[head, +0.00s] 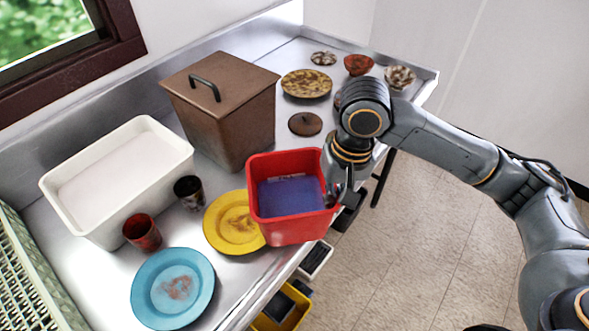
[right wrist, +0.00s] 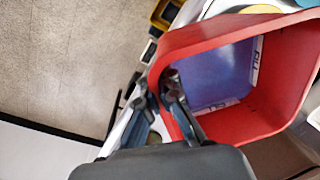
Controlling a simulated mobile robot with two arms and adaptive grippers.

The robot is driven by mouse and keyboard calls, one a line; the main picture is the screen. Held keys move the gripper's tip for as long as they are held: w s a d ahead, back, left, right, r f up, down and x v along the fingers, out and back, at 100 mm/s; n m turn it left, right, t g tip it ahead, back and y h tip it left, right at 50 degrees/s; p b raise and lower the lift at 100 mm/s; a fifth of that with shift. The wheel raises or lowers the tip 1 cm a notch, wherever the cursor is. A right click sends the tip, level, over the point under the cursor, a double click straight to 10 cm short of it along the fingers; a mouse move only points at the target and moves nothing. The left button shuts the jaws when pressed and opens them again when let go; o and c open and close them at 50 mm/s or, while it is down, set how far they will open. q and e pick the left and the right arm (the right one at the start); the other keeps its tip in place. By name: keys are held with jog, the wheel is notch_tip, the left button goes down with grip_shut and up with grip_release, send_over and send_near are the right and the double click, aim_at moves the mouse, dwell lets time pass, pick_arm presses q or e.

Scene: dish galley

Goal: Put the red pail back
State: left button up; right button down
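The red pail (head: 293,233) is at the front edge of the metal counter, with a blue-violet inside bottom. It overlaps the yellow plate's right side in the head view. My right gripper (head: 340,196) is at the pail's right wall, its arm reaching in from the right. In the right wrist view the fingers (right wrist: 158,103) straddle the red pail's wall (right wrist: 240,122), one inside and one outside, and look closed on it. The pail's underside is hidden, so I cannot tell whether it touches the counter. My left gripper is not in view.
A yellow plate (head: 232,222), blue plate (head: 172,289), dark cup (head: 188,192) and red cup (head: 142,233) stand left of the pail. A white tub (head: 75,205) and brown lidded bin (head: 236,130) stand behind. Bowls and plates fill the far end.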

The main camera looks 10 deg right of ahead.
jog(key=d+r+b, duration=0.1)
jog(key=d+r, duration=0.2)
jog(key=d, duration=1.3)
jog(key=w+a+p, duration=0.5)
jog(key=w+a, duration=0.6)
jog(key=w, duration=0.5)
pick_arm(q)
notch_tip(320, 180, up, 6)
jog(key=p, duration=0.2)
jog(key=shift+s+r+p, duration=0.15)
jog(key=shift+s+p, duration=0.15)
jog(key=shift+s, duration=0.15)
pick_arm(e)
notch_tip(320, 180, down, 7)
jog(key=shift+a+m, duration=0.3)
jog(key=shift+a, duration=0.05)
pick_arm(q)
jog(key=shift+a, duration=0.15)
pick_arm(e)
jog(key=c, duration=1.8)
grip_release()
jog(key=shift+d+f, duration=0.1)
jog(key=shift+f, duration=0.1)
jog(key=shift+o, duration=1.4)
jog(key=shift+s, duration=0.1)
